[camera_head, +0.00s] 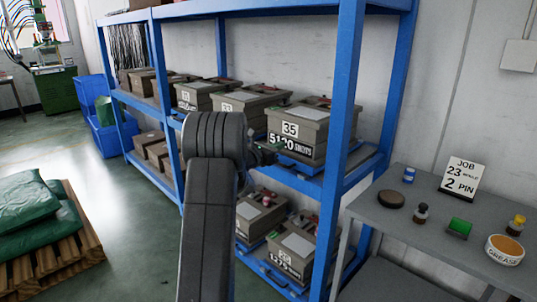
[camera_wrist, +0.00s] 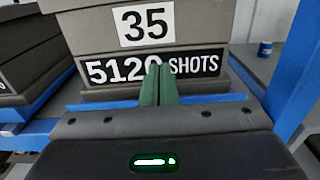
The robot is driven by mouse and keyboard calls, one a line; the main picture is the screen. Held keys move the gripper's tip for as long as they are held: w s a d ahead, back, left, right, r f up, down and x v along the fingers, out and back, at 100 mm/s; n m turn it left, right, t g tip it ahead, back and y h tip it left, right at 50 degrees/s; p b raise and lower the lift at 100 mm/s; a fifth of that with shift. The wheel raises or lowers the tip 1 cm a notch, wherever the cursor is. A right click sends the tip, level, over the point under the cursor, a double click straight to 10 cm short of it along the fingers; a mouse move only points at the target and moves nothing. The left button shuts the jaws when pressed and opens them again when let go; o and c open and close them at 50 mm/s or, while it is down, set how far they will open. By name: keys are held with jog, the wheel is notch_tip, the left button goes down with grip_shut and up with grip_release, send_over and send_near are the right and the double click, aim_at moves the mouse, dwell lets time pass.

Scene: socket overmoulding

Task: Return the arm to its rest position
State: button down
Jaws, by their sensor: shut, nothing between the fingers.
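My arm rises in the middle of the head view and reaches toward the blue shelf rack (camera_head: 348,90). My gripper (camera_wrist: 160,84) shows in the wrist view as two green fingers pressed together with nothing between them. It points at the front of the grey mould box marked 35 and 5120 SHOTS (camera_head: 298,128). That box fills the top of the wrist view (camera_wrist: 215,32), and the fingertips overlap its shots label there. Whether they touch it I cannot tell. In the head view the arm largely hides the gripper.
More mould boxes stand left on the same shelf, including one marked 33 (camera_head: 238,101), and below, one marked 29 (camera_head: 290,255). A grey side table (camera_head: 385,225) with small jars and a job card (camera_head: 463,178) stands right. A pallet (camera_head: 75,240) with green sacks is at left.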

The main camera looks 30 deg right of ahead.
aim_at(292, 140)
jog(key=v, duration=0.9)
jog(key=shift+a, duration=0.15)
jog(key=shift+w, duration=0.1)
jog(key=x, duration=1.3)
jog(key=shift+d+f+p, duration=0.1)
jog(key=shift+d+p, duration=0.1)
jog(key=shift+p, duration=0.15)
